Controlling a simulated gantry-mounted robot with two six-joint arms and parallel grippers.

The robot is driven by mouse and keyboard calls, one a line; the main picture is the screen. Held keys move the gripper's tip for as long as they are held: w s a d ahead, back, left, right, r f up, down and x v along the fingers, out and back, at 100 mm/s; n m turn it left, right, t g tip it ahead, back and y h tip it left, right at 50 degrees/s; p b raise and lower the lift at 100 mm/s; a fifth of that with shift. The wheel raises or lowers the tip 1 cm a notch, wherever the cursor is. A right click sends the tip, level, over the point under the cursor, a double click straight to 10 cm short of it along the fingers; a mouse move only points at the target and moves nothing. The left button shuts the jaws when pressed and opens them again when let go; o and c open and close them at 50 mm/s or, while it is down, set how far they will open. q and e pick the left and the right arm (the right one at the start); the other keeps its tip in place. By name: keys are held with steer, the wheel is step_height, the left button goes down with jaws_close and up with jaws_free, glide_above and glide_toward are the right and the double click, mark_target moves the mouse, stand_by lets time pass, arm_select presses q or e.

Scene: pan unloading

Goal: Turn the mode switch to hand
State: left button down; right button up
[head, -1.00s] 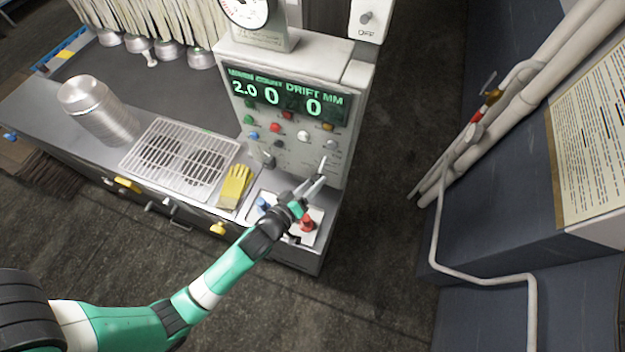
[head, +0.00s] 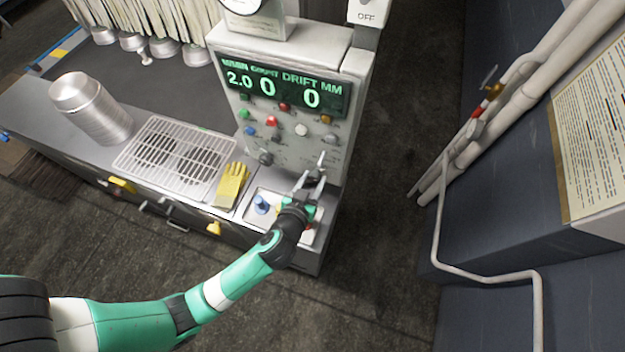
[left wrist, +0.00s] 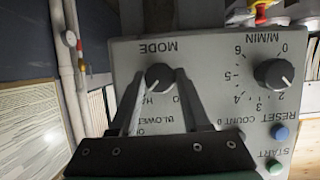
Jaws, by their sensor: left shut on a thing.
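The mode switch is a dark round knob (left wrist: 159,77) under the upside-down word MODE on the grey control panel (left wrist: 215,70) in the left wrist view. A pale pointer mark shows on its lower left; its position labels are partly hidden by the fingers, so I cannot tell its setting. My left gripper (left wrist: 161,82) has one finger on each side of the knob and is shut on it. In the head view my left gripper (head: 311,178) reaches the lower right of the panel, hiding much of the knob. My right gripper is not in view.
A speed knob (left wrist: 274,72) and a blue button (left wrist: 280,132) sit beside the mode switch. Below the panel are a blue knob (head: 262,204) and a mostly hidden red one. Yellow gloves (head: 232,185), a wire rack (head: 172,158) and stacked pans (head: 95,110) lie left.

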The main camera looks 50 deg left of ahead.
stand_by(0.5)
arm_select(q)
steer(key=shift+c, duration=1.9)
jaws_free()
steer(key=shift+s+d+r, duration=0.15)
steer(key=shift+s+d, duration=0.05)
steer(key=shift+s, duration=0.1)
steer(key=p+v, duration=1)
steer(key=p, duration=0.3)
steer(key=shift+s+d+r, duration=0.15)
steer(key=shift+s+r, duration=0.05)
steer(key=shift+s, duration=0.1)
